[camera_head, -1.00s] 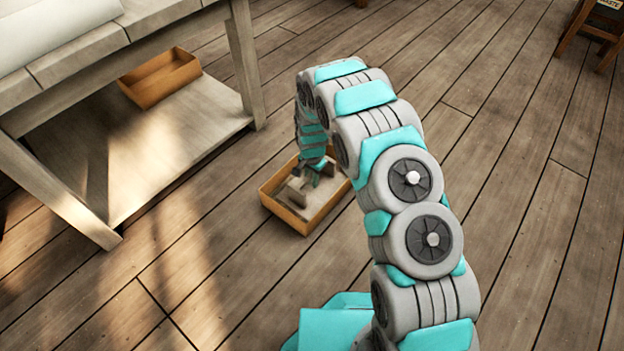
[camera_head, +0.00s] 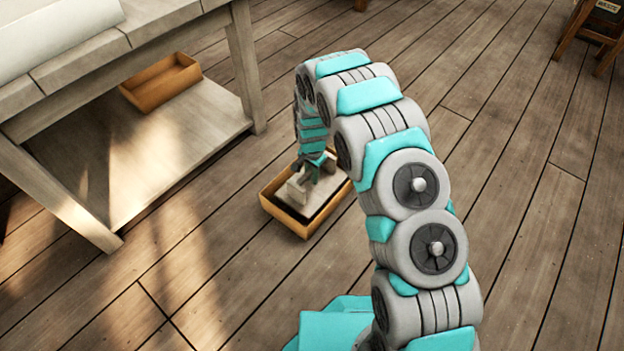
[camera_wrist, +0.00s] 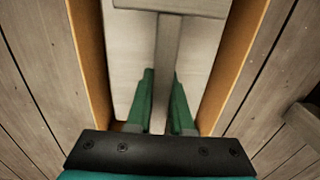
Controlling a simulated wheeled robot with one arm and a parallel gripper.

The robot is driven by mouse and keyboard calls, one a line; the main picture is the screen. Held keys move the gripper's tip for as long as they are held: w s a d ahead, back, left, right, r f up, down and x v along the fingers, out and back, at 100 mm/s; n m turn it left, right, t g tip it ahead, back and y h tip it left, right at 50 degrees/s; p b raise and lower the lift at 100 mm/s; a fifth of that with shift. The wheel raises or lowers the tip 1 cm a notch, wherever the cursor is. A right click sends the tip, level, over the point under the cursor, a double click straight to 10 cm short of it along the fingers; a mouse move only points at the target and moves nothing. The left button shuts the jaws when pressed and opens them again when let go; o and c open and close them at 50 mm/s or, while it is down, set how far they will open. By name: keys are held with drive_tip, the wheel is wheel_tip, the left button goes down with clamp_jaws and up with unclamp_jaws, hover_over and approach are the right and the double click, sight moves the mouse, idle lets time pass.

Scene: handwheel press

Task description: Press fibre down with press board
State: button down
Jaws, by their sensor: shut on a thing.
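The press board (camera_head: 318,193) is a pale grey flat board with a raised handle. It is at the open wooden box (camera_head: 306,230) on the floor. My gripper (camera_head: 314,168) is above the box, shut on the board's handle. In the wrist view, the green fingers of my gripper (camera_wrist: 162,78) lie on either side of the handle bar (camera_wrist: 166,50). The pale board (camera_wrist: 132,50) spans most of the width between the orange box walls (camera_wrist: 91,60). A dark gap shows along the board's near side in the head view. I cannot make out any fibre beneath it.
A wooden table (camera_head: 60,85) with a low shelf stands at the left. Another open wooden box (camera_head: 160,83) sits on that shelf. A wooden stand with a dark bin (camera_head: 603,18) is at the far right. The floor right of my arm is clear.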

drive_tip(key=shift+r+p, duration=0.7)
drive_tip(key=shift+r, duration=2.85)
